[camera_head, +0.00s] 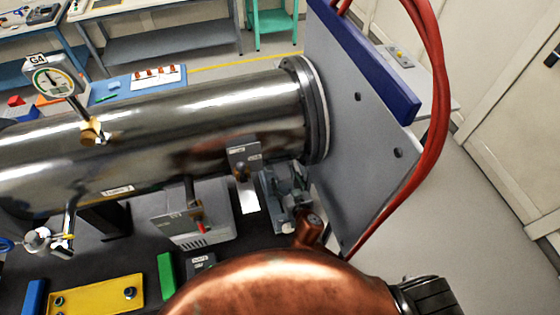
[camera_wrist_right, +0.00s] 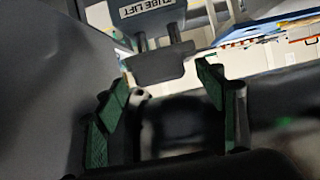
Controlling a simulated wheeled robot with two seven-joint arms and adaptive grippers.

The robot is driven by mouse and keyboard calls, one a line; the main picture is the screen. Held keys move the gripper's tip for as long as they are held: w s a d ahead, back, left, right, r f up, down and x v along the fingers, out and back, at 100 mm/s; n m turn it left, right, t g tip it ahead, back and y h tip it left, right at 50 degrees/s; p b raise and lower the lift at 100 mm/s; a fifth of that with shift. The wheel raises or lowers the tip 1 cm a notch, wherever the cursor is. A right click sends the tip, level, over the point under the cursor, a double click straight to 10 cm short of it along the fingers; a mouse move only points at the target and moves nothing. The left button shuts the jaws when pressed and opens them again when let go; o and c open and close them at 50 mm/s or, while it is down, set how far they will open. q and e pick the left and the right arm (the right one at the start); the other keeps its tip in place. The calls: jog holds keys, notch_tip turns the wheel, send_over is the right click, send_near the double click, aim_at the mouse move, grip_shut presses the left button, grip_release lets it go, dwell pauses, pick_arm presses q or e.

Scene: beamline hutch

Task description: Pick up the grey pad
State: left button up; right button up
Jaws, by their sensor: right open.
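My right gripper (camera_head: 285,182) is under the right end of the steel tube, partly hidden by it and by my copper-coloured arm. In the right wrist view its two green-lined fingers (camera_wrist_right: 166,80) stand apart, with nothing seen gripped. Beyond and between the fingertips is a dark grey block (camera_wrist_right: 160,66), below a part labelled "TUBE LIFT" (camera_wrist_right: 150,10). I cannot tell whether this block is the grey pad. No grey pad can be made out for certain in the head view. My left gripper is not in view.
The big steel tube (camera_head: 200,115) crosses above the dark bench, with a grey end plate (camera_head: 350,125) and red hoses (camera_head: 435,100) at right. A labelled grey box (camera_head: 200,230), green block (camera_head: 166,276), yellow plate (camera_head: 95,297) and blue block (camera_head: 34,297) are below. A gauge (camera_head: 53,82) stands at left.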

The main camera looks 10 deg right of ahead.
aim_at(284, 175)
jog(key=x, duration=0.3)
jog(key=shift+w+a+p, duration=0.1)
jog(key=shift+w+p, duration=0.15)
jog(key=shift+p, duration=0.05)
jog(key=shift+w+f, duration=0.15)
jog(key=shift+w, duration=0.05)
jog(key=c, duration=0.8)
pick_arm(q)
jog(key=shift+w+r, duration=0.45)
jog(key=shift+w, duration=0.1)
pick_arm(e)
jog(key=c, duration=0.8)
